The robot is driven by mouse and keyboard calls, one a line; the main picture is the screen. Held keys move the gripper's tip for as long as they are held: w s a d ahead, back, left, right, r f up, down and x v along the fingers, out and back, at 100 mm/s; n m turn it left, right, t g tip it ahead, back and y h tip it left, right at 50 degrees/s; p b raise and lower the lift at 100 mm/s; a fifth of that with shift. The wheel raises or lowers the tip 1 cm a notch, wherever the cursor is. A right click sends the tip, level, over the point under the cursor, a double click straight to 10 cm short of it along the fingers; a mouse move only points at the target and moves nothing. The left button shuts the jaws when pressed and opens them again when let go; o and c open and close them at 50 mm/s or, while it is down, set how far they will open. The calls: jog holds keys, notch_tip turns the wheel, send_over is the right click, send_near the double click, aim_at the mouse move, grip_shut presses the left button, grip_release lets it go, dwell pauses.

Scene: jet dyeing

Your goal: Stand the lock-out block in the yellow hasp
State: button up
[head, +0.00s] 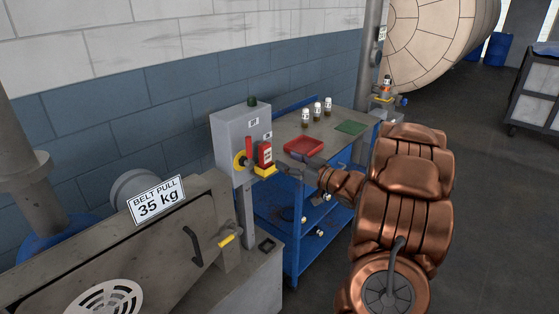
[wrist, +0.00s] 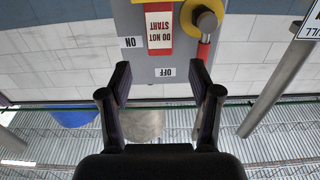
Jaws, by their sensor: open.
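The lock-out block (head: 264,153) is red with a white label and stands upright at the yellow hasp (head: 265,170) on the front of the grey switch box (head: 228,132). In the wrist view, which is upside down, the block (wrist: 159,48) shows its "DO NOT START" label, with a yellow strip of the hasp at the top edge. I cannot tell how deep the block sits. My gripper (head: 283,167) is close in front of the box. In the wrist view my gripper (wrist: 158,70) is open and empty, its fingertips apart from the block.
A yellow disc (head: 239,159) with a red handle (head: 249,146) is beside the block. A blue trolley (head: 291,241) carries a red tray (head: 304,146), several small bottles and a green pad (head: 351,128). A grey machine (head: 150,255) stands at the front left.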

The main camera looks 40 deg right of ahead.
jog(key=shift+v, duration=0.9)
jog(key=s+a+f+m+g+h, duration=0.1)
jog(key=s+a+f+g+h, duration=0.1)
jog(key=s+a+g, duration=0.7)
jog(key=s+a+f+m+g+h, duration=0.1)
jog(key=s+a+g, duration=0.9)
jog(key=s+a, duration=1.2)
jog(key=s+f+h, duration=0.1)
jog(key=s, duration=0.4)
jog(key=shift+m, duration=0.3)
